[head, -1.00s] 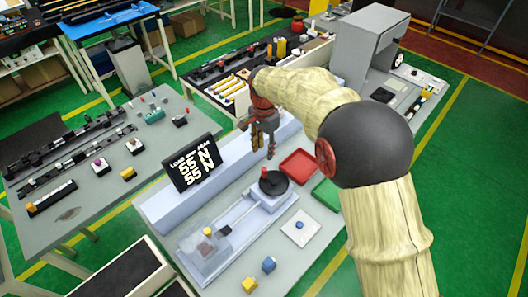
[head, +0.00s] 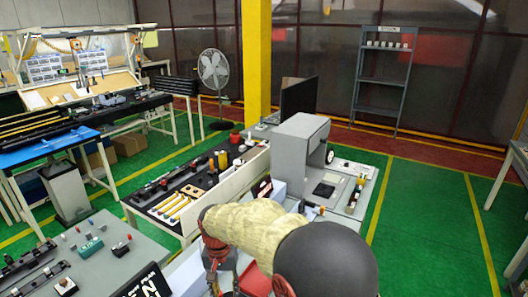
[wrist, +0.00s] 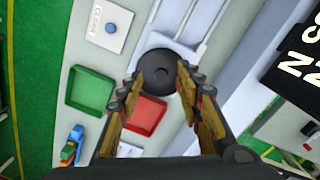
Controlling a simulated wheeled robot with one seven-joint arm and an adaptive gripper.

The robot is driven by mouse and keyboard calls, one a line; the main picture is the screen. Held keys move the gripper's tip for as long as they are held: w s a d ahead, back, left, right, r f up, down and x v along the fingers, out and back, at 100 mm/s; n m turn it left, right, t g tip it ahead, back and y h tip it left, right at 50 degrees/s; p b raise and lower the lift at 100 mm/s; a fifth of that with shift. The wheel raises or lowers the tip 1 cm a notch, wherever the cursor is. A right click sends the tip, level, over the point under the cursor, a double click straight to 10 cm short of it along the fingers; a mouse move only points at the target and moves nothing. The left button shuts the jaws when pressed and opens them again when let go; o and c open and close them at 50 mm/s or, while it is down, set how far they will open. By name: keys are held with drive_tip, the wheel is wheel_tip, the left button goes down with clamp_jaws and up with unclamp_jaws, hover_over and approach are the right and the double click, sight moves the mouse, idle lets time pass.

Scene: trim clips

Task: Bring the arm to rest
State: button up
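My gripper (wrist: 157,105) shows in the wrist view with its two fingers spread apart and nothing between them. It hangs above a bench that holds a black round wheel (wrist: 160,75), a red tray (wrist: 145,113) and a green tray (wrist: 90,90). The wheel and red tray lie below the fingers, partly covered by them. In the head view my arm (head: 255,230) reaches across the bottom, and its dark joint hides much of the bench. Only the upper part of the gripper shows there, at the lower edge.
A white plate with a blue button (wrist: 110,28) lies beside the green tray. Small blue, green and orange pieces (wrist: 72,145) lie near the bench edge. A black display (wrist: 295,65) stands at the right. A grey cabinet (head: 300,150) stands behind my arm. Green floor is clear at right.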

drive_tip(key=s+d+r+t+b, duration=0.3)
drive_tip(key=s+d+r+b, duration=0.1)
drive_tip(key=s+d, duration=0.8)
drive_tip(key=s+d+r+t+b, duration=0.3)
drive_tip(key=s+d+b, duration=0.4)
drive_tip(key=d, duration=1.2)
drive_tip(key=s+r, duration=0.1)
drive_tip(key=s, duration=0.3)
drive_tip(key=shift+s+n, duration=0.3)
drive_tip(key=shift+s, duration=0.1)
